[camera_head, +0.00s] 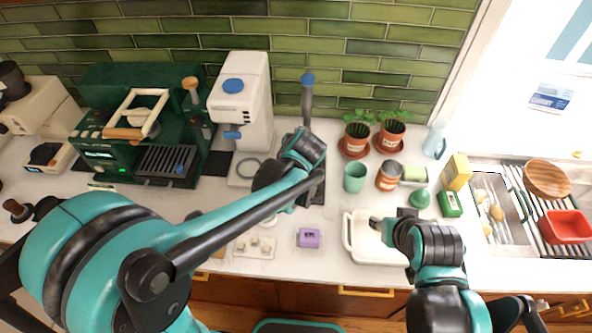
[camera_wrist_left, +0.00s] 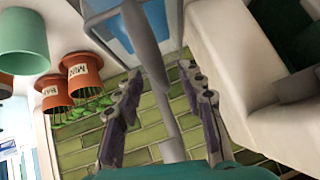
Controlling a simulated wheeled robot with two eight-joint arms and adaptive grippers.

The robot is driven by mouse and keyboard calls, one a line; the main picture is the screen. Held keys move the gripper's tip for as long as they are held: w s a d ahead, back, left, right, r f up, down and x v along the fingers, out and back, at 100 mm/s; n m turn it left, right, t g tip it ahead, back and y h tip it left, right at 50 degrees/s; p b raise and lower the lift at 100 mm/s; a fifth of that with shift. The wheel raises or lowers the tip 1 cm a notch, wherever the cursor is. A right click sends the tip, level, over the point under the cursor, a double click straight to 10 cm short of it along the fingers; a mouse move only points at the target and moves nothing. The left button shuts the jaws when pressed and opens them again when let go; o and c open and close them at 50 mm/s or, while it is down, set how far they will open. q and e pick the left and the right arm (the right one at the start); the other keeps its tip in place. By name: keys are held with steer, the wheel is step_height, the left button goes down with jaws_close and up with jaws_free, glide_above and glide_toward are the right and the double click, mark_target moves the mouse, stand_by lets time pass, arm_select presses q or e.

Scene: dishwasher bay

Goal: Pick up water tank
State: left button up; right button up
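A blue see-through box with a pale frame (camera_wrist_left: 108,28), perhaps the water tank, shows at the top of the left wrist view. A grey upright post (camera_wrist_left: 150,60) crosses in front of it. In the head view the post (camera_head: 307,98) has a blue tip, and my left arm hides its lower part. My left gripper (camera_wrist_left: 165,125) is open, with its fingers apart on either side of the post; I see no clear contact. My right gripper (camera_head: 378,222) is over the white tray (camera_head: 350,240); its fingers are too small to judge.
A white machine (camera_head: 243,85) stands close left of the post, and a green espresso machine (camera_head: 110,130) is further left. A green cup (camera_head: 355,177) and potted plants (camera_head: 392,137) stand to the right. A purple box (camera_head: 309,238) is near the counter's front edge.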

arm_select(q)
steer(key=shift+x, duration=0.95)
steer(key=shift+r, duration=0.1)
jaws_close()
steer(key=shift+r, duration=0.1)
